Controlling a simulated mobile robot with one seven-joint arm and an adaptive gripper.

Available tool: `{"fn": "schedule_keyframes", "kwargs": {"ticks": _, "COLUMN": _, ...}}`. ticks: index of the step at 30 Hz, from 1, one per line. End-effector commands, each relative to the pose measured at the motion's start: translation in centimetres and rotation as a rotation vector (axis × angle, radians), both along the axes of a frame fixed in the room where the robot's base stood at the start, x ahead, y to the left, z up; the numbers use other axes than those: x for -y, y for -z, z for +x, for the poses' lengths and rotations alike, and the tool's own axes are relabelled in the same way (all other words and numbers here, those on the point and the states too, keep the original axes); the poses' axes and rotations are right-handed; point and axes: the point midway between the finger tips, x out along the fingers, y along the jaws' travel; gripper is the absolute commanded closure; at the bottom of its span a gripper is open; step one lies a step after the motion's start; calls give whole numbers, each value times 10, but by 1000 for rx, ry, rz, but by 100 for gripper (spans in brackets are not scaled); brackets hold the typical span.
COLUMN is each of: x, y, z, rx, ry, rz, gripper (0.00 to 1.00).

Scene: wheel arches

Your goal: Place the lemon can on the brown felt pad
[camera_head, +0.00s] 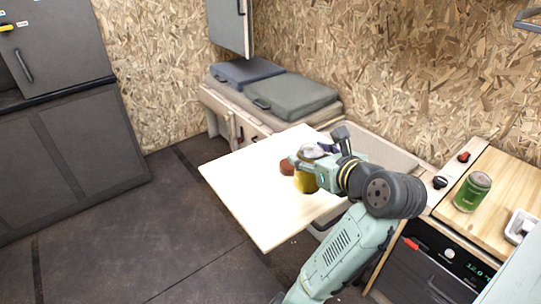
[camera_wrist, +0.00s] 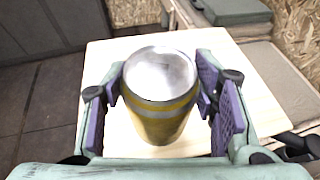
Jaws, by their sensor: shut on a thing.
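The yellow lemon can (camera_head: 306,183) is in my gripper (camera_head: 308,165), over the pale table board. In the wrist view the can (camera_wrist: 162,115) stands upright with its silver lid toward the camera, between the purple-padded fingers of my gripper (camera_wrist: 160,90). The gripper is shut on it. A brown felt pad (camera_head: 287,167) shows as a small reddish-brown patch on the board, just left of the can in the head view. The can and gripper hide part of it. I cannot tell whether the can's base touches the board or the pad.
The pale board (camera_head: 246,199) is otherwise bare, with free room at its left and front. A green can (camera_head: 473,192) stands on the wooden counter (camera_head: 509,177) at the right, near a white container (camera_head: 520,226).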

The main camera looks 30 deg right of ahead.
Motion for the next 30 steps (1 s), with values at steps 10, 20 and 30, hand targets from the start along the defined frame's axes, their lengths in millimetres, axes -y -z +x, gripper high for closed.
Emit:
{"fn": "schedule_keyframes", "kwargs": {"ticks": 10, "x": 30, "y": 6, "z": 78, "rx": -1, "ry": -3, "rz": 0, "gripper": 88}}
{"fn": "schedule_keyframes", "kwargs": {"ticks": 20, "x": 55, "y": 12, "z": 139, "rx": 2, "ry": 0, "rz": -1, "gripper": 88}}
{"fn": "schedule_keyframes", "kwargs": {"ticks": 30, "x": 57, "y": 41, "z": 143, "rx": -2, "ry": 0, "rz": 1, "gripper": 88}}
